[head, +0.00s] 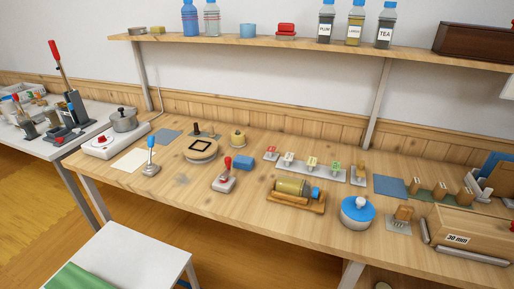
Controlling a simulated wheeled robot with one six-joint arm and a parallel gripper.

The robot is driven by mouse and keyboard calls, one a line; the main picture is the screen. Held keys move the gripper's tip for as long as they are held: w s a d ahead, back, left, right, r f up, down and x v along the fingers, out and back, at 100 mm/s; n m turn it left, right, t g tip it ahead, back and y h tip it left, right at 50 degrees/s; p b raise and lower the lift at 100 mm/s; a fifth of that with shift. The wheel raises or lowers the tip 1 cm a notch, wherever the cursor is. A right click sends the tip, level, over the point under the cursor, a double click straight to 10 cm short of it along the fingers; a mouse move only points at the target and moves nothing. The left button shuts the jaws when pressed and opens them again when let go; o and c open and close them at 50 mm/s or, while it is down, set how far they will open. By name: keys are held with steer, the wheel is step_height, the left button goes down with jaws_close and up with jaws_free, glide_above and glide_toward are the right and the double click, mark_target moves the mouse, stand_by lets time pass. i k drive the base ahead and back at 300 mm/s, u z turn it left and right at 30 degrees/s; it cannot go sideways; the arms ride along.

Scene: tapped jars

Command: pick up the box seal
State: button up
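I cannot tell for certain which thing is the box seal. One candidate is a red-handled piece on a grey square base (223,182), near the middle-left of the wooden table. Another is a blue-handled upright piece on a grey base (151,162), to the left beside a cream sheet. Both stand upright on the tabletop with nothing touching them from above. My gripper is not in view.
A shelf (300,45) hangs above. The front-left tabletop is mostly free.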

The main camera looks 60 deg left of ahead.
mark_target(271, 149)
steer(key=u, duration=0.9)
steer(key=i, duration=0.85)
steer(key=u, duration=0.95)
